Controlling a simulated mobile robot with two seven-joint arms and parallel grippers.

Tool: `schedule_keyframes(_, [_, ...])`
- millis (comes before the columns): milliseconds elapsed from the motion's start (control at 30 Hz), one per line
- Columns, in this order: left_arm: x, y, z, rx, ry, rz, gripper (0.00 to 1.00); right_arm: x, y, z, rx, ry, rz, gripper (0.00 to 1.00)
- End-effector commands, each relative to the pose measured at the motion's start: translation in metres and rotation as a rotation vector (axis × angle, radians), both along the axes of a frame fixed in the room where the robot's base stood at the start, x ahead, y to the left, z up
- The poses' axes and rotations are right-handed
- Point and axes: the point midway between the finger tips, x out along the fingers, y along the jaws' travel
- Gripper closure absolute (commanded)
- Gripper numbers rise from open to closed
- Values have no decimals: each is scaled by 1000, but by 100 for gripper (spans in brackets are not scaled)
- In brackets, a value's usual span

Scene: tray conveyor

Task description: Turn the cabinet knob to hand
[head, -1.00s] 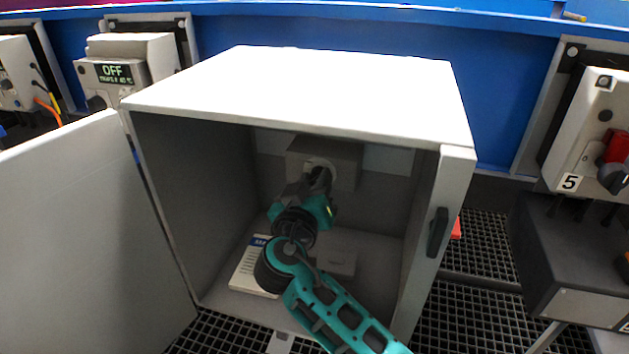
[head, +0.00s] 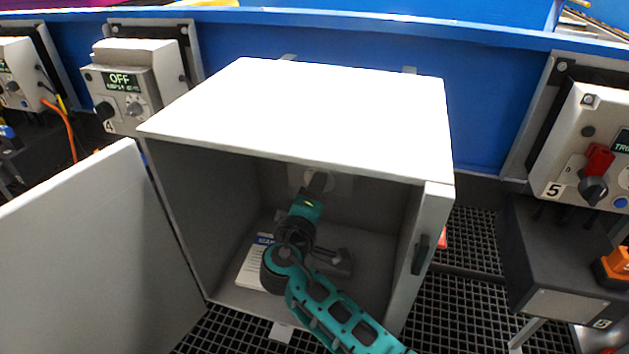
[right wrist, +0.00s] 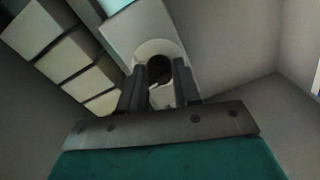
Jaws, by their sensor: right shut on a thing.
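The open grey cabinet (head: 300,105) fills the middle of the head view, its door (head: 80,245) swung out to the left. My right arm reaches inside from the front. My right gripper (head: 318,182) is at the back wall, in front of a pale round knob plate (head: 342,184). In the right wrist view my two dark fingers (right wrist: 160,78) stand on either side of the dark knob (right wrist: 158,66) in a pale round surround (right wrist: 160,46). The gripper is shut on the knob. The knob's pointing direction is mostly hidden by the fingers. My left gripper is not in view.
A white card (head: 253,268) and a small dark box (head: 335,263) lie on the cabinet floor beside my forearm. The cabinet's right wall bears a dark latch (head: 420,254). Control box 4 (head: 130,80) stands behind left; control box 5 (head: 580,150) is at right.

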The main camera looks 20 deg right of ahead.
Motion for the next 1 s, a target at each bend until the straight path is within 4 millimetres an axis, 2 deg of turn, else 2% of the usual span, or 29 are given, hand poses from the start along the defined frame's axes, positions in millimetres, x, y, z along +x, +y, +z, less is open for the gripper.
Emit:
schedule_keyframes(33, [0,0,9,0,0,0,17,1,-1,7,-38,20,-3,98])
schedule_keyframes(400, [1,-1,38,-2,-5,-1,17,2,-1,7,-314,205,-4,98])
schedule_keyframes(700, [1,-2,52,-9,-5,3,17,2,0,7,-464,305,-3,98])
schedule_keyframes(1000, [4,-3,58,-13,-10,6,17,3,0,6,-530,348,-3,98])
